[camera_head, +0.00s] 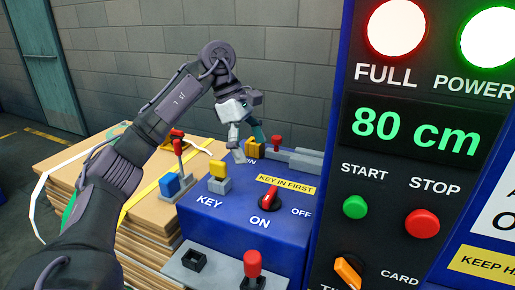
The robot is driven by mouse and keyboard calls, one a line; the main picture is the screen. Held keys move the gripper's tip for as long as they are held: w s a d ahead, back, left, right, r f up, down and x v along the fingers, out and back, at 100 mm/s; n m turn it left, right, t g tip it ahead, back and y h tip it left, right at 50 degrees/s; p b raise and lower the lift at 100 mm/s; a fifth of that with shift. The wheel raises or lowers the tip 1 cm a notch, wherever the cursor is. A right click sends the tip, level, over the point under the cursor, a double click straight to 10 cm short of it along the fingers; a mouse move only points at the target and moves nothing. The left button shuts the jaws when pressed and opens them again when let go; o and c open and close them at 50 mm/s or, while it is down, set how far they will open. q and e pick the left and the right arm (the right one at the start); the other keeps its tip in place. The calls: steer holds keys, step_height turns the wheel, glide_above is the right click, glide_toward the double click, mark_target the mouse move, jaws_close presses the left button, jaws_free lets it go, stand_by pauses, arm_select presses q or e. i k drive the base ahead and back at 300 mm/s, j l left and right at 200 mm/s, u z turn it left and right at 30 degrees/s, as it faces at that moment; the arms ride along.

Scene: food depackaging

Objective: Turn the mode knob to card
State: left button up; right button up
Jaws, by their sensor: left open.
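The orange mode knob (347,272) is on the dark panel at the bottom of the camera_head view, with the label CARD to its right. A second label at its lower left is cut off by the frame edge. The knob's grip slants from upper left to lower right; its lower end is near the frame edge. My left gripper (248,150) is open, fingers pointing down, over the back part of the blue console, well up and left of the knob and apart from it. My right gripper is not in view.
The panel has a green START button (355,207) and a red STOP button (422,223). Stacked cardboard (140,222) lies behind at left.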

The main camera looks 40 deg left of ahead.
mark_target(350, 267)
steer(key=k, duration=1.5)
